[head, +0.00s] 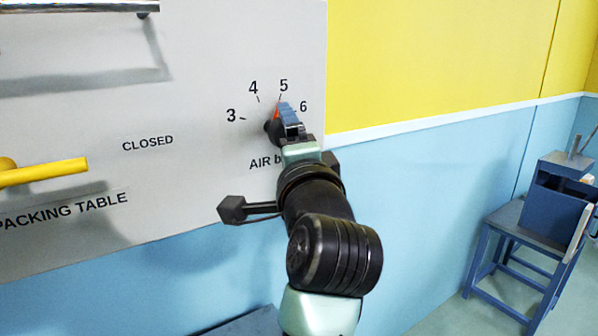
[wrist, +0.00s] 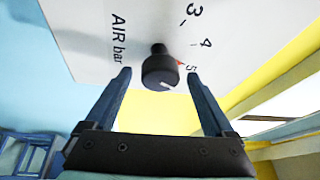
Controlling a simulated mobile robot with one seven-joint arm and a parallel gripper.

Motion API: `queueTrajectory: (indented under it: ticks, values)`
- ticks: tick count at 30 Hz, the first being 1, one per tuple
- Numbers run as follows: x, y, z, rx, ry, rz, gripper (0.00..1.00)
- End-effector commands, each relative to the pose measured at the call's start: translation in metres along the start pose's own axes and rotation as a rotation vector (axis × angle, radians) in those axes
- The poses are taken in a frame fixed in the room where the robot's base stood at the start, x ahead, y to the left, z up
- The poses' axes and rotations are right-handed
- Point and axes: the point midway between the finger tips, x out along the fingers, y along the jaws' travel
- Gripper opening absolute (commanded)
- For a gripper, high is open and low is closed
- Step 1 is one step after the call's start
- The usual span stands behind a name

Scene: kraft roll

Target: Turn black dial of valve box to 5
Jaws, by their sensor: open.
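The valve box (head: 200,100) is a pale grey panel on the wall; it fills the top of the wrist view (wrist: 100,40). Its black dial (head: 270,127) is partly hidden by my gripper in the head view; the wrist view shows the dial (wrist: 158,70) whole, with a white line on its face. A red mark beside the dial lies toward the 5 (wrist: 192,69). The numbers 3, 4, 5 and 6 arc around it in the head view. My gripper (head: 287,112) is open, its blue fingers on either side of the dial in the wrist view (wrist: 159,74), apart from it.
A yellow handle (head: 45,172) by the word CLOSED and a metal bar (head: 80,6) stick out from the panel on the left. A blue stand with a box (head: 560,190) is at the far right. Free space lies between it and my arm.

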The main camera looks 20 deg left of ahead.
Motion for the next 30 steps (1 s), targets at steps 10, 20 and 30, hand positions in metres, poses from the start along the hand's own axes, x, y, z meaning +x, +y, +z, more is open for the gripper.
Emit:
queueTrajectory:
  ticks: [10, 20, 30]
  values:
    - [-0.073, 0.004, 0.0, -0.001, 0.003, -0.004, 0.88]
    - [-0.104, 0.001, -0.001, 0.001, 0.002, -0.001, 0.88]
    - [-0.104, 0.0, -0.001, 0.001, 0.001, -0.001, 0.88]
